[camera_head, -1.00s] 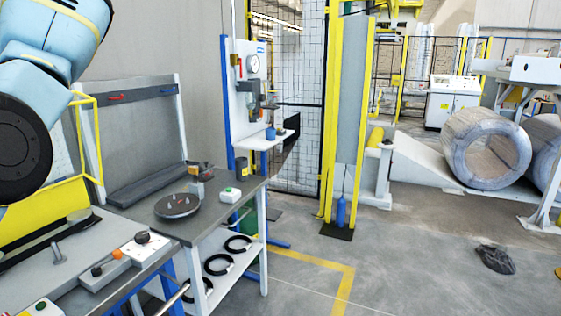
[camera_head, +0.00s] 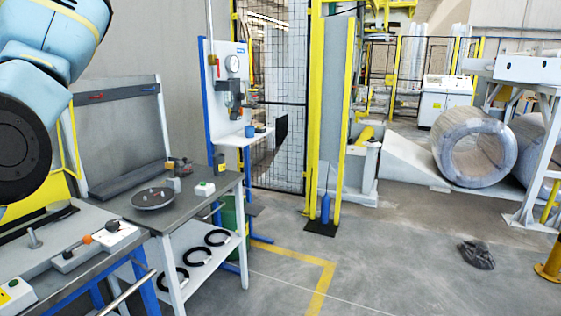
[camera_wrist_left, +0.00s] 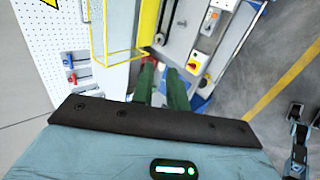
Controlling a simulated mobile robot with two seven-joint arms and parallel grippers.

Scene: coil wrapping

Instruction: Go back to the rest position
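My left arm (camera_head: 45,85) comes in at the left edge of the head view, ending there in a black round part; its fingers are not visible there. In the left wrist view, two dark green fingers of my left gripper (camera_wrist_left: 161,88) show beyond a dark bar, with a narrow gap between them and nothing visibly held. At that view's right edge, a dark two-pronged part with some blue (camera_wrist_left: 298,135) may be my right gripper, but I cannot tell for sure. My right arm does not show in the head view.
A workbench (camera_head: 112,208) with a round dark plate (camera_head: 153,198) and black rings on its lower shelf stands left of centre. A nearer bench (camera_head: 85,270) is at lower left. A yellow post (camera_head: 549,262) is at right. The grey floor in the middle is mostly clear.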

